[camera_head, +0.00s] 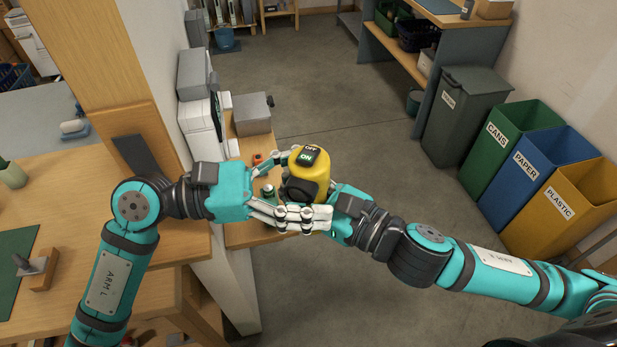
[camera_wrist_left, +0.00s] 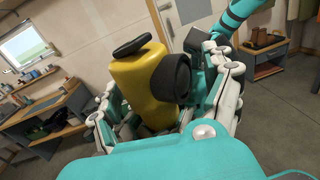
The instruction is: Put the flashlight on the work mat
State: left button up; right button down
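The yellow flashlight (camera_head: 323,176), with a black lens end and an ON/OFF switch, is up in the air between my two hands. In the left wrist view the flashlight (camera_wrist_left: 137,85) sits between the fingers of my left gripper (camera_wrist_left: 168,105). My left gripper (camera_head: 305,198) reaches around it from the left; whether its fingers press on it is unclear. My right gripper (camera_head: 290,190) comes from the right and holds the flashlight, its fingers partly hidden. A flat green mat (camera_head: 14,243) lies on the wooden table at left, cut off by the picture edge.
A clamp-like tool on a wooden block (camera_head: 38,268) stands at the mat's edge. The wooden table (camera_head: 75,200) has clear space around the mat. A wooden post (camera_head: 90,50) and white wall rise behind it. Labelled bins (camera_head: 508,150) stand at right.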

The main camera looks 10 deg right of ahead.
pick_arm(q)
jog(key=shift+w, duration=0.2)
jog(key=c, duration=0.7)
jog(key=o, duration=1.2)
pick_arm(e)
jog(key=shift+s+a+r, duration=0.1)
jog(key=shift+s, duration=0.05)
pick_arm(q)
jog(key=shift+w+a, duration=0.2)
jog(key=shift+a, duration=1.8)
jog(key=shift+w+a, duration=0.15)
jog(key=shift+a, duration=1.8)
jog(key=shift+w+a, duration=0.2)
jog(key=shift+a, duration=1.8)
pick_arm(e)
jog(key=w+f+n+g+y, duration=0.3)
jog(key=f+n+g+y, duration=0.2)
jog(key=n+g, duration=0.4)
jog(key=shift+a+g+y, duration=0.45)
jog(key=shift+g+y, duration=0.15)
jog(key=shift+g, duration=1.2)
